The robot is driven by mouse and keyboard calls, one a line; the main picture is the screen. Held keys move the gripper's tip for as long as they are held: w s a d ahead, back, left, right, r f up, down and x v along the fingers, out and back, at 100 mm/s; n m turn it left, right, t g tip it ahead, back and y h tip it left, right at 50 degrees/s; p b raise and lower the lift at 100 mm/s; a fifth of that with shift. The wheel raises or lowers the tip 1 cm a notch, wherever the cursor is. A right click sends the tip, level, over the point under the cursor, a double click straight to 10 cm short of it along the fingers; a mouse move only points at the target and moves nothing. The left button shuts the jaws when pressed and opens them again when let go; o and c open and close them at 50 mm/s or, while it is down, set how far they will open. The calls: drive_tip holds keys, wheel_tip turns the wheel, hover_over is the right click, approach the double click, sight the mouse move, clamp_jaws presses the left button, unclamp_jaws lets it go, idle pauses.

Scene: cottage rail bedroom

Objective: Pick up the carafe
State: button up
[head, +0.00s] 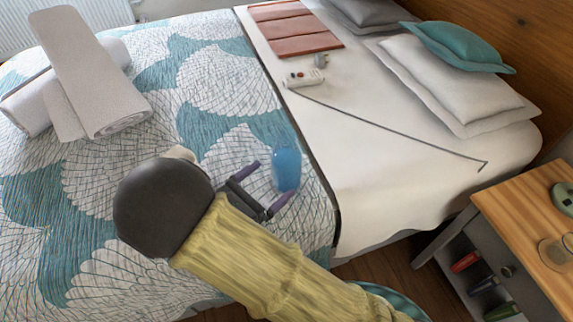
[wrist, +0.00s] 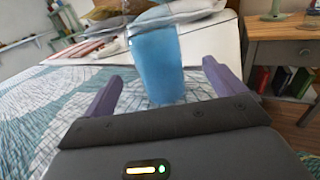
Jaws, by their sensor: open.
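A blue, slightly see-through vessel, which looks like the carafe (head: 286,168), stands upright on the patterned bed cover near the bare white part of the bed. It also shows in the wrist view (wrist: 157,65), centred between the fingers in the picture. My gripper (head: 264,187) is open, with its two purple fingers pointing toward the vessel. In the wrist view my gripper (wrist: 163,85) has a finger on each side of it, with gaps on both sides. I see no contact. Whether the fingertips reach past its near side is hard to tell.
White rolled towels (head: 95,75) lie at the upper left of the bed. A white device (head: 303,78), a thin dark rod (head: 400,130), brown folded panels (head: 292,28) and pillows (head: 450,75) lie beyond. A wooden nightstand (head: 520,215) with a glass jar (head: 555,252) stands right.

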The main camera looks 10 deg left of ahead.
sight(275, 173)
drive_tip(key=shift+b+x, duration=0.7)
drive_tip(key=shift+x, duration=1.9)
drive_tip(key=shift+w+a+r, duration=0.1)
drive_tip(key=shift+a+r, duration=0.05)
drive_tip(key=shift+a, duration=0.05)
drive_tip(key=shift+c, duration=0.2)
drive_tip(key=shift+w+d, duration=0.1)
drive_tip(key=c, duration=0.7)
drive_tip(key=shift+r, duration=0.1)
drive_tip(key=c, duration=0.9)
drive_tip(key=shift+r, duration=0.1)
